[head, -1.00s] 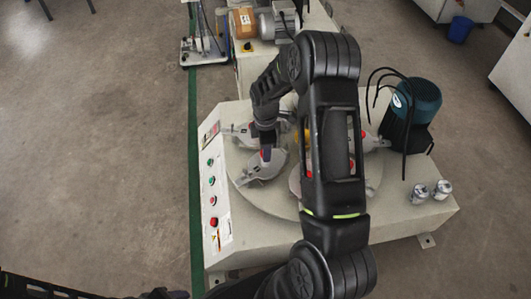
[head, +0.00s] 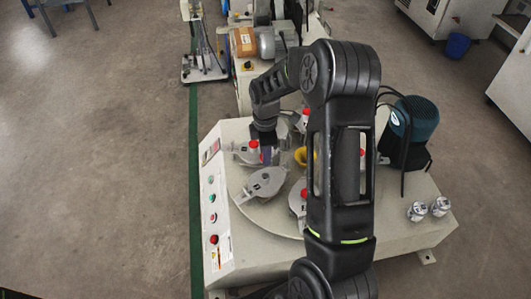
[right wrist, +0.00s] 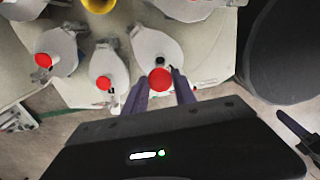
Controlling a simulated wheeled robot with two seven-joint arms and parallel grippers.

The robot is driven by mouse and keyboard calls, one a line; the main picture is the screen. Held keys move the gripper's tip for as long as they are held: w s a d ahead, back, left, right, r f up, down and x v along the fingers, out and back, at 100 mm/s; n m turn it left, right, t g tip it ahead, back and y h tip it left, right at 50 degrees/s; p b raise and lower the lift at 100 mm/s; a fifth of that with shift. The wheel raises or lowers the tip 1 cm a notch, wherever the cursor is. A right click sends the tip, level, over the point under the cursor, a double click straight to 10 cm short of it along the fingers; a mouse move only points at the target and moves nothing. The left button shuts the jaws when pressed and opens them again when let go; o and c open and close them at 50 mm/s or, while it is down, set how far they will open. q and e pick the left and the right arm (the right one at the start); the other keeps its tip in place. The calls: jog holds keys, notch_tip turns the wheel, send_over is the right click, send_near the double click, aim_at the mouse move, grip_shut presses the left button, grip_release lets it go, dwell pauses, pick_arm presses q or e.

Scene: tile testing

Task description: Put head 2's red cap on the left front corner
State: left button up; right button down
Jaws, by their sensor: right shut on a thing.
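The grey test machine (head: 395,215) has a round plate with several grey heads, most with red caps. My right gripper (head: 268,156) is over the plate's left side. In the right wrist view its fingers (right wrist: 160,88) are shut on a red cap (right wrist: 160,78), which looks raised in front of a pale head (right wrist: 155,45). The head view mostly hides this cap. A grey head (head: 262,183) just in front of the gripper shows no red cap. Head numbers cannot be read. My left gripper is out of view.
A control panel (head: 214,205) runs along the machine's left side. A yellow hub (head: 300,155) is mid-plate. A teal motor (head: 418,118) with black hoses and two metal cylinders (head: 440,206) stand on the right. My right arm hides much of the plate.

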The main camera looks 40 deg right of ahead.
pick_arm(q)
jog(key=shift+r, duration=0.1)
pick_arm(e)
jog(key=shift+a+r, duration=0.1)
pick_arm(q)
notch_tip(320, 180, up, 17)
jog(key=p, duration=1.7)
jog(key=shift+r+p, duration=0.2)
jog(key=shift+p, duration=0.1)
pick_arm(e)
jog(key=a+r+m, duration=0.6)
jog(key=a+r, duration=0.1)
jog(key=a, duration=0.3)
jog(key=a+r+m, duration=0.6)
jog(key=a+r, duration=0.1)
jog(key=a, duration=0.3)
jog(key=shift+w+a, duration=0.25)
jog(key=shift+w, duration=0.05)
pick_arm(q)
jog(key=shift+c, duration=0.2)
